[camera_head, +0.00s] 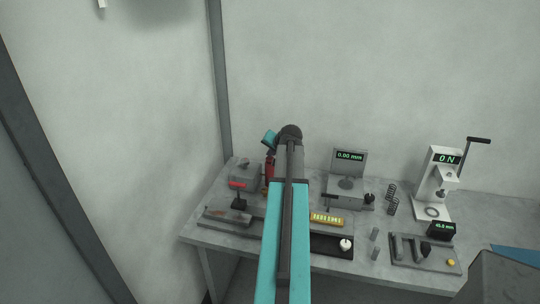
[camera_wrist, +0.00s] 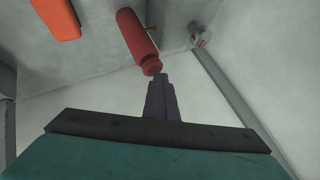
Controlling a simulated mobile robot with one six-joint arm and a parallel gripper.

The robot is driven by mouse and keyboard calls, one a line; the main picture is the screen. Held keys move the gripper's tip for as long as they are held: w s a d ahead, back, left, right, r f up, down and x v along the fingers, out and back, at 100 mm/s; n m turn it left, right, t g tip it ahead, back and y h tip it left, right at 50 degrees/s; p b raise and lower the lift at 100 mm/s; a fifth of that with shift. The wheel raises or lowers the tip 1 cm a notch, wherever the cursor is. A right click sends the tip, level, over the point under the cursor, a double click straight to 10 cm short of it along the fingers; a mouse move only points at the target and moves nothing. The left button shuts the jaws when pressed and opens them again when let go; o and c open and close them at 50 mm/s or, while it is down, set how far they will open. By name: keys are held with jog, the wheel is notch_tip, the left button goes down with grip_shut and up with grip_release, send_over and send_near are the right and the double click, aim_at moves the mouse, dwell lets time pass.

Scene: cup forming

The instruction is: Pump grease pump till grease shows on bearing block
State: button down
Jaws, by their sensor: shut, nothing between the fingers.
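A red cylinder with a darker end, which looks like part of the grease pump (camera_wrist: 137,38), is in the wrist view. In the head view a red upright part (camera_head: 268,171) shows just left of my arm, partly covered by it. My gripper (camera_wrist: 160,79) is shut, its fingers together and empty. Its tips are close to the cylinder's near end; I cannot tell whether they touch. A grey block with a red-lit label (camera_head: 243,174) stands left of the red part. I cannot make out which thing is the bearing block, or any grease.
The grey bench (camera_head: 215,235) stands against the walls. To the right are a gauge reading 0.00 mm (camera_head: 349,163), a spring (camera_head: 391,199), a white lever press (camera_head: 437,180) and a tool tray (camera_head: 415,254). An orange object (camera_wrist: 56,17) shows in the wrist view.

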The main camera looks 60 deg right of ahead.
aim_at(271, 159)
jog(key=shift+f, duration=0.1)
dwell(0.5)
jog(key=shift+r+p, duration=0.75)
jog(key=shift+r, duration=0.8)
jog(key=shift+r, duration=0.1)
jog(key=shift+r+p, duration=1.3)
jog(key=shift+r, duration=1.15)
